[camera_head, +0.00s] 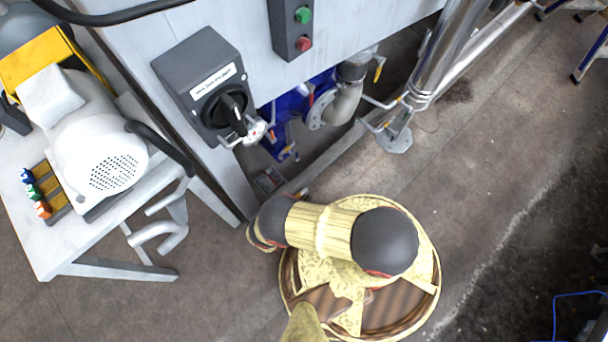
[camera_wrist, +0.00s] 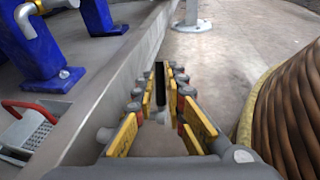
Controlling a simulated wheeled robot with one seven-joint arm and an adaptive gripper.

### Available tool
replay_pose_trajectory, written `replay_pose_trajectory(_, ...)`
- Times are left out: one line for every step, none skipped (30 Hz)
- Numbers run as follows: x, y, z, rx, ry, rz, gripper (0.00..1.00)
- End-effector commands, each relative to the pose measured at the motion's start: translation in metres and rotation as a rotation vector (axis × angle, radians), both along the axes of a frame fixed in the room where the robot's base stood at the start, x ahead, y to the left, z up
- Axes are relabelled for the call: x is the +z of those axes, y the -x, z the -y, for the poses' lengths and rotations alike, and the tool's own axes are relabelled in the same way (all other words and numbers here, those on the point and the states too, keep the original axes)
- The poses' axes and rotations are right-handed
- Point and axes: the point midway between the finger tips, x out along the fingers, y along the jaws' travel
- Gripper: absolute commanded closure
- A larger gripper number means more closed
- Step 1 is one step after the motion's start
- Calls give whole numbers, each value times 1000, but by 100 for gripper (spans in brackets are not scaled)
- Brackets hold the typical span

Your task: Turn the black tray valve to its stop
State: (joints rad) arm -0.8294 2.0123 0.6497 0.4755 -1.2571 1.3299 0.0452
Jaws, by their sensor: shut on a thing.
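In the wrist view, my gripper (camera_wrist: 161,93) has its two yellow-padded fingers close together. A thin black upright piece, which I take for the black tray valve handle (camera_wrist: 160,76), stands between the fingertips, and the fingers are shut on it. Its base and its turning angle are hidden. In the head view, my arm covers the gripper and the valve. A small grey tray with a perforated plate and a red handle (camera_wrist: 27,127) lies left of the gripper in the wrist view.
A metal frame rail (camera_wrist: 112,95) runs close along the gripper's left. Blue pipe supports (camera_wrist: 40,45) stand beyond it. A grey switch box (camera_head: 198,75) with a black knob (camera_head: 228,108) is on the machine panel. A white motor (camera_head: 95,145) sits on the left table. Floor at right is open.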

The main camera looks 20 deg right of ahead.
Motion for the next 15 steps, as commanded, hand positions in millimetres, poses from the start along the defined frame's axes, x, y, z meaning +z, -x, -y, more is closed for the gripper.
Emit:
replay_pose_trajectory(-2,-1,-1,1,-6,-2,100)
replay_pose_trajectory(-2,-1,-1,1,-6,-2,100)
replay_pose_trajectory(-2,-1,-1,1,-6,-2,86)
replay_pose_trajectory(-2,0,-1,1,-6,-2,85)
replay_pose_trajectory(-2,0,-1,1,-6,-2,83)
replay_pose_trajectory(-2,-1,-1,1,-6,-2,81)
replay_pose_trajectory(-1,0,-1,1,-5,-1,80)
replay_pose_trajectory(-1,0,-1,1,-5,-1,80)
replay_pose_trajectory(-1,0,-1,0,-4,-1,80)
replay_pose_trajectory(-1,0,-1,0,-3,-2,80)
replay_pose_trajectory(-1,0,-1,0,-3,-2,80)
replay_pose_trajectory(-1,0,-1,0,-3,-2,80)
replay_pose_trajectory(-1,0,-1,0,-3,-2,80)
replay_pose_trajectory(-1,0,-1,0,-3,-1,80)
replay_pose_trajectory(-1,0,-1,0,-3,-1,80)
